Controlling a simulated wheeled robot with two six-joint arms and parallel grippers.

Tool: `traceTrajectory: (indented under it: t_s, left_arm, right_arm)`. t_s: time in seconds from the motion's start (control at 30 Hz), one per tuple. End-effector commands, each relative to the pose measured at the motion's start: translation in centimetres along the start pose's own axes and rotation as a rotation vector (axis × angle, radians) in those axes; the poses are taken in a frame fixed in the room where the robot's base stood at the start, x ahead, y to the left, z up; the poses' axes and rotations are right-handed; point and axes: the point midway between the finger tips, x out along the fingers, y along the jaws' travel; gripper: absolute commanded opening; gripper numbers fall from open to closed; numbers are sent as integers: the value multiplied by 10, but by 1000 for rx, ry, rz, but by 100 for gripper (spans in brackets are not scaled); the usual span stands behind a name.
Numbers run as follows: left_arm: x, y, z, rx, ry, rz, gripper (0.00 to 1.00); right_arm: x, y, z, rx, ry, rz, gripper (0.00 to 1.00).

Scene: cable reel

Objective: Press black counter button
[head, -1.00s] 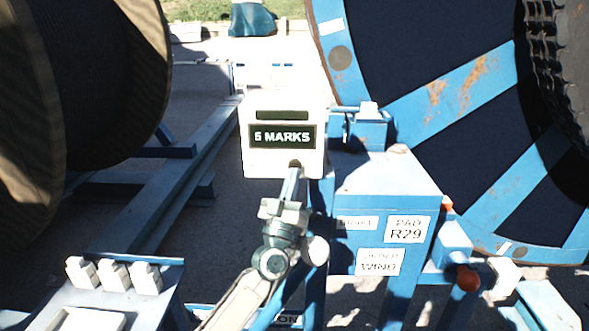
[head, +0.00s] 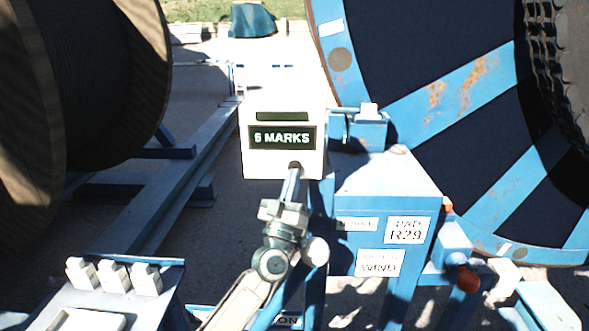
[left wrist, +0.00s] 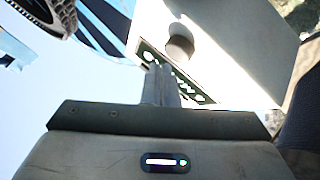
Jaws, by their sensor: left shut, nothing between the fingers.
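The white counter box (head: 284,143) stands at the middle of the head view. Its display (head: 282,138) reads "MARKS" after a digit that looks like 6, though it is small. The black button (head: 295,165) is a dark round spot below the display, partly covered by my left gripper (head: 293,174). That gripper is shut and empty, its tips pointing at the button. In the left wrist view, the shut fingers (left wrist: 160,78) reach over the display's edge, and a dark round knob-like shape (left wrist: 179,47) shows beyond them. I cannot tell whether the tips touch the button. My right gripper is out of view.
A blue stand (head: 388,178) with "PAD R29" and "WIND" labels is right of the box. A large blue reel (head: 440,100) rises behind it. A brown reel (head: 85,85) is at the left. A panel with several white switches (head: 112,277) is at lower left.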

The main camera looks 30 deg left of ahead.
Motion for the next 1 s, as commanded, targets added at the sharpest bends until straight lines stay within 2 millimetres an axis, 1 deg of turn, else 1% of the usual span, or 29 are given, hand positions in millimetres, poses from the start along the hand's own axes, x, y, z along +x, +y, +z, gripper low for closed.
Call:
traceTrajectory:
  t_s: [0.47, 1.0]
  left_arm:
    - [0, 0, 0, 0, 0, 0, 0]
    - [3, -2, 2, 0, 0, 0, 0]
  right_arm:
    - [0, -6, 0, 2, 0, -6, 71]
    - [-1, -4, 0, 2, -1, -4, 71]
